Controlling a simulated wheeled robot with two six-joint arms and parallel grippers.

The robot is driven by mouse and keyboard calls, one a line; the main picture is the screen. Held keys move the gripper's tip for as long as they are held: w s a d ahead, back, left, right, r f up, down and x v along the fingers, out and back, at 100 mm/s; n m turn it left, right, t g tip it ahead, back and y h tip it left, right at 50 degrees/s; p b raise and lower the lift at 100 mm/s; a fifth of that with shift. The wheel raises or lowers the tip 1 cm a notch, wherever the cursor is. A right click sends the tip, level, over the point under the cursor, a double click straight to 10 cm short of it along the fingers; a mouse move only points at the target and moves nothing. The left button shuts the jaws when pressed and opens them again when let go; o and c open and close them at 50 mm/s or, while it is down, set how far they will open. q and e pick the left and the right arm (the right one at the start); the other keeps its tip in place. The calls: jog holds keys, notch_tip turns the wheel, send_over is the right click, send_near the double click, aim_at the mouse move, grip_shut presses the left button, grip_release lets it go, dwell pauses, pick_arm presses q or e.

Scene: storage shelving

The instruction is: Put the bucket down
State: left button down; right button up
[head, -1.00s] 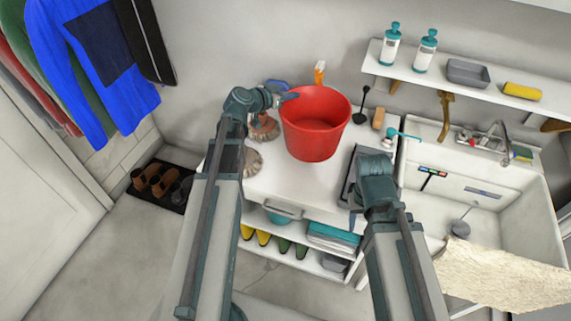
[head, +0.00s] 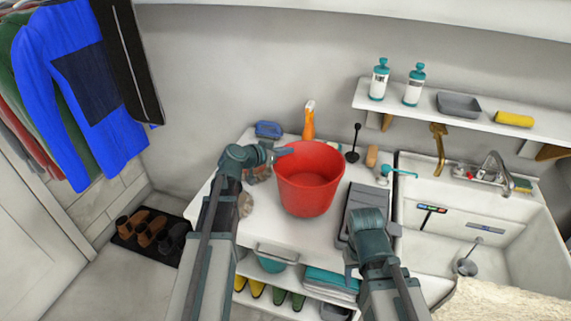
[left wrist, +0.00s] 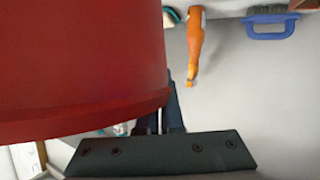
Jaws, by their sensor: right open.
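The red bucket (head: 308,190) is upright over the white counter (head: 262,222), in the middle of the head view. I cannot tell whether its base touches the counter. My left gripper (head: 284,153) is at the left side of its rim and looks shut on it. In the left wrist view the bucket (left wrist: 75,60) fills the left side, with the dark fingers (left wrist: 165,112) at its rim. My right gripper (head: 350,268) is open and empty, low at the counter's front right, apart from the bucket.
An orange bottle (head: 309,122), a blue brush (head: 268,130) and a black plunger-like tool (head: 353,143) stand behind the bucket. A dark grey tray (head: 353,212) lies right of it, then the sink (head: 490,225).

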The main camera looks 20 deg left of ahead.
aim_at(285, 159)
pick_arm(q)
jog(key=shift+f+b, duration=1.8)
jog(key=shift+f, duration=0.15)
jog(key=c, duration=1.1)
grip_release()
jog(key=shift+r, duration=0.25)
jog(key=p+v, duration=0.4)
jog(key=v, duration=0.8)
jog(key=shift+p, duration=0.3)
